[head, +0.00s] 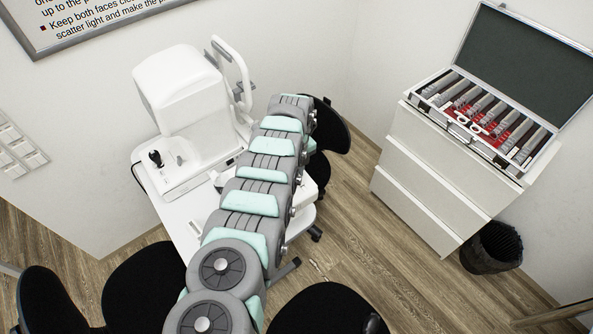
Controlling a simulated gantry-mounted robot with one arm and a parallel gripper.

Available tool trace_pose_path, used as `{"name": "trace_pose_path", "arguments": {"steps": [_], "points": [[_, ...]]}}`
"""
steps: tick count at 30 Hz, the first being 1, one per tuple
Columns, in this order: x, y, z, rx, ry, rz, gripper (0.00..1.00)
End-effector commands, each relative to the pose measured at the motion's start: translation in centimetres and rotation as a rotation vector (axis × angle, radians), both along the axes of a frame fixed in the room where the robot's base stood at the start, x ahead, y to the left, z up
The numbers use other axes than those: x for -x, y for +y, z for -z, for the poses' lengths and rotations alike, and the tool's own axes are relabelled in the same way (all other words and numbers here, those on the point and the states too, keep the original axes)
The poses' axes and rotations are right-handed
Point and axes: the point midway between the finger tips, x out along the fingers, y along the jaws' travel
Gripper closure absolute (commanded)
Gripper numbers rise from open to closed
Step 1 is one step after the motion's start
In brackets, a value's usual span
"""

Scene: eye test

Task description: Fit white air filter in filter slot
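I cannot make out a white air filter or a filter slot in the head view. A white eye-test machine (183,92) stands on a white table (178,221), with a black joystick on its base and a chin-rest frame on its right side. No slot shows on the faces turned to me. My grey and mint arm reaches up from the bottom across the table and hides much of its middle and right. My gripper is not in view; the arm's far end ends beside the machine's right side. A white part shows right of the arm, mostly hidden by it.
Black chairs (150,287) stand around the table, one behind my arm. At the right, an open lens case (530,60) lies on a white drawer cabinet (425,190). A black waste bin (492,248) stands beside it. Wooden floor (375,240) is clear between table and cabinet.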

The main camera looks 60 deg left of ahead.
Motion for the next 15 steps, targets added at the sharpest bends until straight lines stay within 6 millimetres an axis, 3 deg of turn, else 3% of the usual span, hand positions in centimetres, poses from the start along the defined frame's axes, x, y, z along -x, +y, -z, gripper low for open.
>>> {"name": "trace_pose_path", "arguments": {"steps": [9,10,15], "points": [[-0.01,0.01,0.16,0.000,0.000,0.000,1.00],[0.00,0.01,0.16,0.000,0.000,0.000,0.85],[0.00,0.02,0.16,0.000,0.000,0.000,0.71]]}}
